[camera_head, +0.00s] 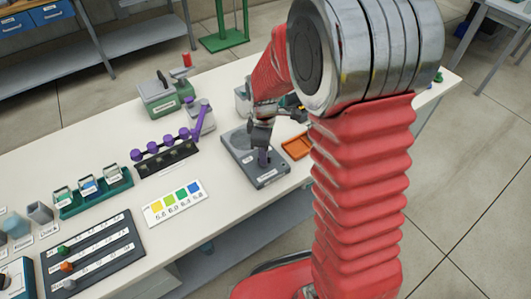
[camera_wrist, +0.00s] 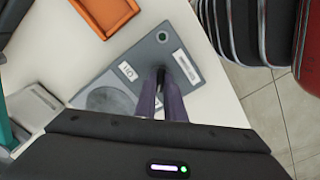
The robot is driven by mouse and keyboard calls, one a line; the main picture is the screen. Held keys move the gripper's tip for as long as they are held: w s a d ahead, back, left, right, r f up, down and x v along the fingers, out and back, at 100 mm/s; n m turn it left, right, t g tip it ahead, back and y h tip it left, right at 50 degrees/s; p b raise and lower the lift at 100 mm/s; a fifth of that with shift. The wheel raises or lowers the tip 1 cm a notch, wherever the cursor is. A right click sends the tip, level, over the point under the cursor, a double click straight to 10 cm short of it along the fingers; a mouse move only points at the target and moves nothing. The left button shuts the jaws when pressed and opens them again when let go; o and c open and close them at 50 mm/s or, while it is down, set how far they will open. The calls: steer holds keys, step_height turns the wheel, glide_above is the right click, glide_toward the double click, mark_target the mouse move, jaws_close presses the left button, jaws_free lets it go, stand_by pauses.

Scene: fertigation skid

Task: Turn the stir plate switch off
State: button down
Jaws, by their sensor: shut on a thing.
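The stir plate (camera_head: 240,143) is a flat grey box with a round disc on top, lying on the white bench in the head view. My gripper (camera_head: 263,158) points down at the front part of the plate. Its purple-grey fingers (camera_wrist: 168,92) are shut on a small dark part, the switch (camera_wrist: 161,71), which is mostly hidden between them. I cannot tell the switch's position.
An orange tray (camera_head: 296,146) lies just right of the plate. A colour card (camera_head: 175,203) and a dark rack with purple knobs (camera_head: 167,160) are to the left. A green-grey device (camera_head: 165,97) stands behind. The bench edge is close in front.

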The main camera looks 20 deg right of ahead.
steer(key=shift+w+d+r, duration=0.1)
steer(key=shift+w+d, duration=0.1)
steer(key=c, duration=2.2)
jaws_free()
steer(key=o, duration=0.4)
steer(key=shift+s+a, duration=0.1)
steer(key=shift+c, duration=0.2)
step_height(320, 180, up, 14)
steer(key=shift+f, duration=0.2)
